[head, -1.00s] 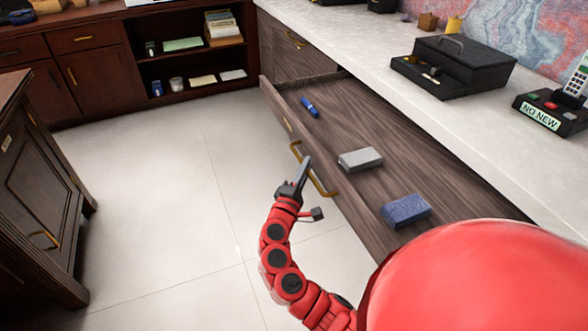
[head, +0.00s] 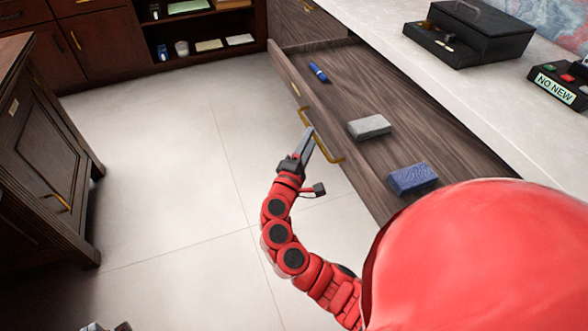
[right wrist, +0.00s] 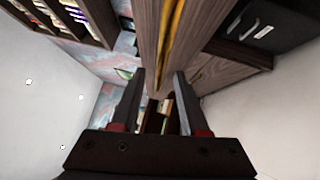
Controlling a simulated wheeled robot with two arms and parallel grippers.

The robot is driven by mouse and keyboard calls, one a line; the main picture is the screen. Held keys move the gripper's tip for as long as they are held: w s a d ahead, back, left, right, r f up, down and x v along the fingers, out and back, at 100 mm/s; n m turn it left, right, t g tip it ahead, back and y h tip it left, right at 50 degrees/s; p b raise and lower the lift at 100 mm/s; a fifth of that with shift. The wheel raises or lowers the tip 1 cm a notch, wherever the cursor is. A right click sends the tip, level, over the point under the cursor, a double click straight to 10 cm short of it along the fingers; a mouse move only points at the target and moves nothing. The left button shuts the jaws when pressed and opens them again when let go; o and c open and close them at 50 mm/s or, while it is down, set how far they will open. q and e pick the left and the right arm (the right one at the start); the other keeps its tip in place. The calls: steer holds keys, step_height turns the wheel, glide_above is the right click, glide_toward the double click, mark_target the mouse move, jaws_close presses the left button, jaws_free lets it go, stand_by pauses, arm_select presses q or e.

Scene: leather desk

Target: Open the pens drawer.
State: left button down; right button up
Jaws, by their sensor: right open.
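The wooden drawer (head: 380,185) under the counter stands pulled out. A blue pen-like item (head: 318,72), a grey block (head: 369,127) and a blue block (head: 413,179) lie in it. A brass bar handle (head: 336,157) is on its front. My right gripper (head: 312,140) is open at this handle. In the right wrist view, the brass handle (right wrist: 172,45) runs between the open fingers (right wrist: 158,92), along the wooden front. I cannot tell whether they touch it. A small grey and dark piece at the bottom left edge may be my left gripper; its fingers are hidden.
A dark wooden cabinet (head: 45,180) stands at left. The tiled floor (head: 170,150) between is clear.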

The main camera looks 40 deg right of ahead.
steer(key=v, duration=1.4)
steer(key=shift+s+a+p, duration=0.15)
steer(key=shift+a+p, duration=0.05)
steer(key=shift+p, duration=0.15)
steer(key=shift+f, duration=0.1)
